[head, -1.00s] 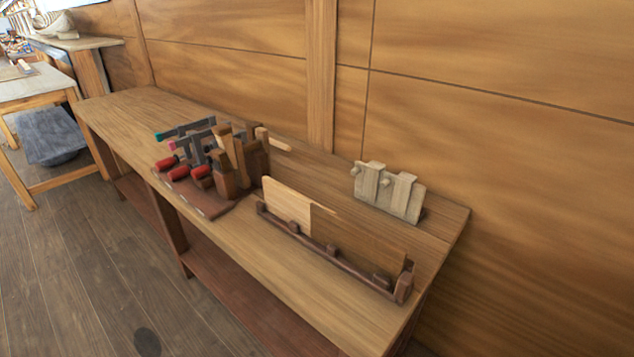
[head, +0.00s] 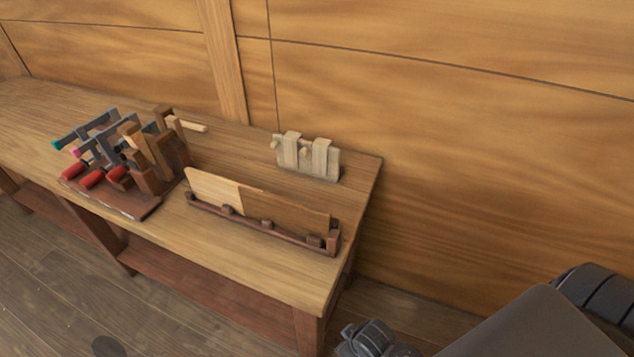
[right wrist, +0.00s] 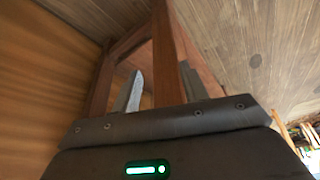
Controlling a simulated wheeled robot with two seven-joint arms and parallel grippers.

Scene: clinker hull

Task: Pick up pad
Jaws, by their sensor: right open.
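No piece is marked as the pad, and I cannot tell which one it is. A low dark rack (head: 265,236) near the bench's right end holds a pale thin board (head: 212,187) and a darker brown board (head: 287,213) on edge. A pale grey-wood block set (head: 308,157) stands behind it, against the wall side. My right gripper (right wrist: 163,88) is open and empty in the right wrist view, with bench legs beyond its fingers. In the head view my right arm is at the lower right, apart from the bench. My left gripper is out of view.
The wooden bench (head: 262,272) runs along a plank wall (head: 460,130). A tray (head: 130,205) of red-handled clamps and wooden blocks crowds its left part. The bench top is bare in front of the rack. A lower shelf (head: 215,303) lies below.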

